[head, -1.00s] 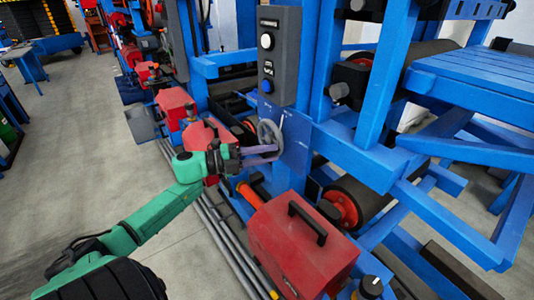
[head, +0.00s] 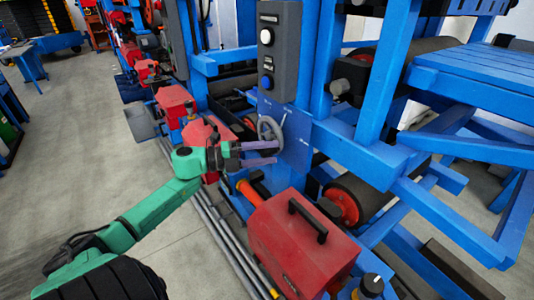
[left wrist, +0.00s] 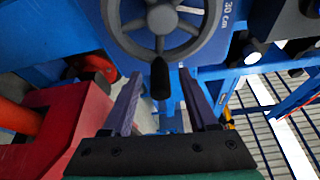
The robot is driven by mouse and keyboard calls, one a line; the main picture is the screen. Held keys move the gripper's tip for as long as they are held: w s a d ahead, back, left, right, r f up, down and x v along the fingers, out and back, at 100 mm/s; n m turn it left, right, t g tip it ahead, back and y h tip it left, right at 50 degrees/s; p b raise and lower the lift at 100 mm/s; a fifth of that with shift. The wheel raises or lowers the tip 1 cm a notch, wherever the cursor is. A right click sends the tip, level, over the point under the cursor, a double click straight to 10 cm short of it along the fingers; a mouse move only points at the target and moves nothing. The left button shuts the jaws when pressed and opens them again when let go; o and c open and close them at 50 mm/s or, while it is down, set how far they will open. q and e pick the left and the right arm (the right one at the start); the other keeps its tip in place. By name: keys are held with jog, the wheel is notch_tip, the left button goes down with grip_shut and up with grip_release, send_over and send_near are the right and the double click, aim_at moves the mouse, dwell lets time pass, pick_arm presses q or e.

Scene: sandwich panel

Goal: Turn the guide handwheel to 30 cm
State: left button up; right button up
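The guide handwheel (head: 268,131) is a grey spoked wheel on a blue panel of the machine. In the left wrist view the handwheel (left wrist: 162,18) fills the top, with its black handle (left wrist: 160,78) at the bottom of the rim, pointing toward the camera. A white "30 cm" mark (left wrist: 228,14) shows on the panel right of the wheel. My left gripper (head: 278,153) is open just below and in front of the wheel. In the wrist view its purple fingers (left wrist: 160,74) stand either side of the handle, apart from it. My right gripper is not seen.
A red box with a black handle (head: 300,245) stands below right of my left gripper. A grey control box (head: 279,55) is above the wheel. Blue beams (head: 372,160) lie to the right. Other red boxes (head: 175,106) line the machine; open floor (head: 85,150) is left.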

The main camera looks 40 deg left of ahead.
pick_arm(q)
jog(key=b+v, duration=0.2)
jog(key=v, duration=1.2)
jog(key=shift+s+a, duration=0.2)
jog(key=shift+f, duration=0.1)
